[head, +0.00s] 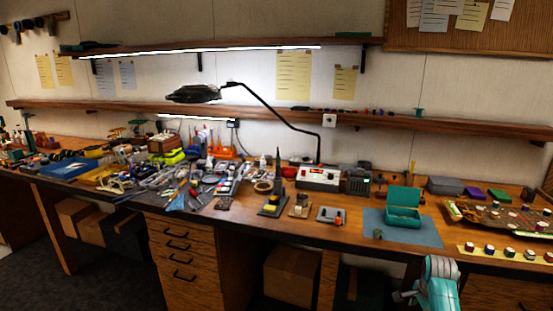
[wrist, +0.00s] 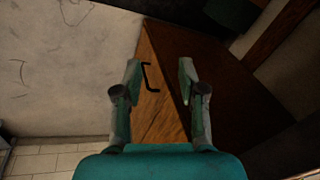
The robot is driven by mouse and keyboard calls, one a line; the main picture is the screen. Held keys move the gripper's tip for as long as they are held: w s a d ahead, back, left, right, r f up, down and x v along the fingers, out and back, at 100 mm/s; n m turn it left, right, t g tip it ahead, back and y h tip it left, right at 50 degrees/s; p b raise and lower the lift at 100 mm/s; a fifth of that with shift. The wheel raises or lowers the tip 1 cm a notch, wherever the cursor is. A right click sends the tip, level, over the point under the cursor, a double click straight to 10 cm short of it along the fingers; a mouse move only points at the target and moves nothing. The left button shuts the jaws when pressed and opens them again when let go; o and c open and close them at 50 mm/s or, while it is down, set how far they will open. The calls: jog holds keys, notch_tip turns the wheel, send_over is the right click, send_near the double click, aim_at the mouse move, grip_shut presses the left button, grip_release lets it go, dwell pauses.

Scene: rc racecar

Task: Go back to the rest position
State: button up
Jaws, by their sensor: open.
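My gripper (wrist: 160,78) is open in the wrist view, with its two fingers apart and nothing between them. Beyond the fingers are a wooden drawer front with a dark handle (wrist: 150,77) and a dark brown panel (wrist: 222,85). In the head view, part of my teal arm (head: 440,284) shows at the bottom right, in front of the workbench edge. The fingertips are hard to make out there.
A long wooden workbench (head: 345,225) carries many tools. Near my arm are a teal open box (head: 403,214) on a blue mat (head: 375,229) and a row of small wheels on a yellow strip (head: 466,250). Cardboard boxes (head: 291,276) stand below. Dark floor (head: 100,265) is free at left.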

jog(key=s+a+f+n+t, duration=0.2)
jog(key=s+a+f+n, duration=0.1)
jog(key=s+a+f, duration=0.5)
jog(key=s+a+f+n+t, duration=0.25)
jog(key=s+a+f, duration=0.35)
jog(key=s+f, duration=0.45)
jog(key=s+a+f+n+t, duration=0.1)
jog(key=s+a+n, duration=0.25)
jog(key=s, duration=0.55)
jog(key=s+a+r+n+t, duration=0.2)
jog(key=s+a+r, duration=0.15)
jog(key=s, duration=0.55)
jog(key=s+a+r+n+t, duration=0.1)
jog(key=s+a+r, duration=0.3)
jog(key=s, duration=0.5)
jog(key=s+r+n+t, duration=0.1)
jog(key=s+r+n, duration=0.1)
jog(key=s+r, duration=0.5)
jog(key=s+a+r+n+t+y, duration=0.1)
jog(key=s+r, duration=0.5)
jog(key=r, duration=0.8)
jog(key=shift+s+a+r+n+t, duration=0.25)
jog(key=shift+s+n+t, duration=0.1)
jog(key=shift+n+t, duration=0.55)
